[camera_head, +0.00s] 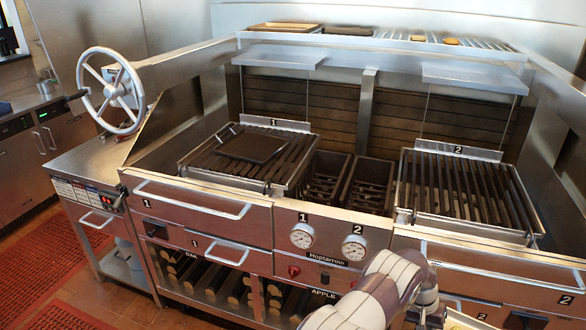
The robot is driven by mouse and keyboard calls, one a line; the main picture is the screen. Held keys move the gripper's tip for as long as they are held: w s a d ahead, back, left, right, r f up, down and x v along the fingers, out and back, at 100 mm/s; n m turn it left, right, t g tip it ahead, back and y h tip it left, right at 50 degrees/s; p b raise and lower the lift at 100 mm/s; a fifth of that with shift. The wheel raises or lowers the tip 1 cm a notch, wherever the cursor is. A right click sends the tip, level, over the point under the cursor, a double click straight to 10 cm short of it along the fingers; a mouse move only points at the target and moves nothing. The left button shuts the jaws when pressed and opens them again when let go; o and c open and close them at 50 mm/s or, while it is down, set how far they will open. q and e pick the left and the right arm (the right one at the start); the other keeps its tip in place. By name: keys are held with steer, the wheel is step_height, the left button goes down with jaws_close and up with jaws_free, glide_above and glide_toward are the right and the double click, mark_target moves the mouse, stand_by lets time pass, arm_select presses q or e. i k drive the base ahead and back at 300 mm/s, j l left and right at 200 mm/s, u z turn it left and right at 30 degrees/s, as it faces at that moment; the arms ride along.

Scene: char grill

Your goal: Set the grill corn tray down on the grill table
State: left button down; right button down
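A dark flat square tray or pan (252,147) with a thin handle lies on the left grill grate (215,164), marked 1. A brown tray (285,27) and a darker flat tray (348,30) lie on the rack above the grill. I cannot tell which of these is the grill corn tray, and no corn can be made out. One of my arms, probably the right, rises from the bottom edge and bends down again in front of the grill. Its gripper does not show. My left gripper is also out of view.
The right grate (465,190), marked 2, is empty. Two dark slatted bins (368,185) sit between the grates. A large handwheel (118,90) stands at the left, above a steel side table (85,160). Two small brown items (450,41) lie on the upper rack (485,45).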

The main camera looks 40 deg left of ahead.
mark_target(101, 159)
steer(key=j+z, duration=0.1)
steer(key=z, duration=1.8)
steer(key=k+z, duration=0.35)
steer(key=k, duration=3.35)
steer(key=k+u, duration=0.15)
steer(key=k, duration=0.35)
steer(key=k+j+u, duration=0.2)
steer(key=k, duration=0.3)
steer(key=k+j+u, duration=0.15)
steer(key=k, duration=0.35)
steer(key=u, duration=1.9)
